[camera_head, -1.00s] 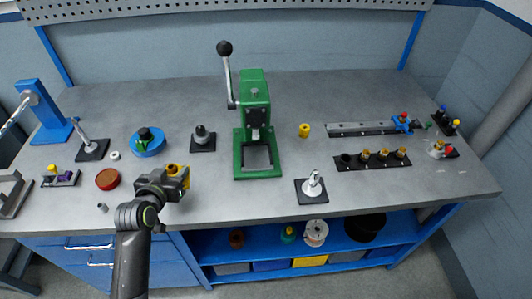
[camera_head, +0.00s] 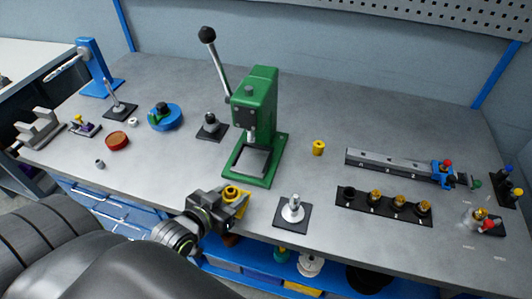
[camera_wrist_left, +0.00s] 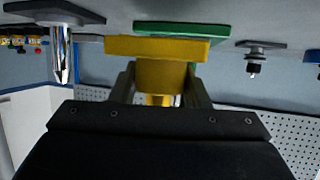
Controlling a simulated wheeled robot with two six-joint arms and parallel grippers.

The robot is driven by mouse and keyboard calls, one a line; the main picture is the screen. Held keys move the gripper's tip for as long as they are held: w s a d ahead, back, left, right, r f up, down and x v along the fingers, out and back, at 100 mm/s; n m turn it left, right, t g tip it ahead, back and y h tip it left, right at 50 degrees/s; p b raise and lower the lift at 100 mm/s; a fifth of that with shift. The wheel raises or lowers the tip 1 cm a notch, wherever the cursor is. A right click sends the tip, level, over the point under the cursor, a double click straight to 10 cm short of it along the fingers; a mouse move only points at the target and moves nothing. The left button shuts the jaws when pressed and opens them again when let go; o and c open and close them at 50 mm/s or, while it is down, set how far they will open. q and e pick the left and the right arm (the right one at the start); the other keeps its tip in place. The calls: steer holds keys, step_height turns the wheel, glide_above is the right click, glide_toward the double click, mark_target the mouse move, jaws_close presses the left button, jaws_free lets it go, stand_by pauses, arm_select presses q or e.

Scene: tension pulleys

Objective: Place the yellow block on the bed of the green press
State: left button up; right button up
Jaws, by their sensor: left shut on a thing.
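The yellow block (camera_head: 238,197) is in my left gripper (camera_head: 228,202), near the front edge of the bench. In the left wrist view the yellow block (camera_wrist_left: 158,50) shows as a flat plate with a rounded part between the two fingers (camera_wrist_left: 158,88). The green press (camera_head: 256,120) stands behind the gripper, with its lever up to the left. Its bed (camera_head: 250,162) is an open rectangular frame at the base, and no block is on it. The gripper is in front of the press base and apart from it in the head view. My right gripper is not in view.
A black plate with a silver post (camera_head: 292,210) stands right of the gripper. A small yellow cylinder (camera_head: 318,148) is right of the press. A black strip with several brass parts (camera_head: 384,206) and a rail (camera_head: 400,165) lie further right. A square black stand (camera_head: 211,127) is left of the press.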

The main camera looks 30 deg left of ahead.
arm_select(q)
steer(key=p, duration=0.3)
glide_toward(252, 159)
steer(key=w, duration=0.1)
steer(key=w+d, duration=0.1)
steer(key=w, duration=0.1)
steer(key=w+r, duration=0.1)
steer(key=shift+w+d+r, duration=0.15)
steer(key=shift+w+d, duration=0.1)
steer(key=shift+d, duration=0.1)
steer(key=shift+w+a, duration=0.2)
steer(key=shift+w, duration=0.35)
steer(key=w, duration=0.3)
steer(key=shift+w+a+p, duration=0.2)
steer(key=shift+a+p, duration=0.2)
steer(key=shift+w, duration=0.3)
steer(key=shift+s+f+p, duration=0.1)
steer(key=shift+f+p, duration=0.1)
steer(key=shift+p, duration=0.15)
steer(key=shift+c, duration=0.5)
steer(key=shift+f, duration=0.15)
steer(key=shift+f, duration=0.1)
steer(key=o, duration=0.9)
steer(key=shift+f, duration=0.15)
steer(key=o, duration=0.4)
steer(key=shift+s, duration=0.1)
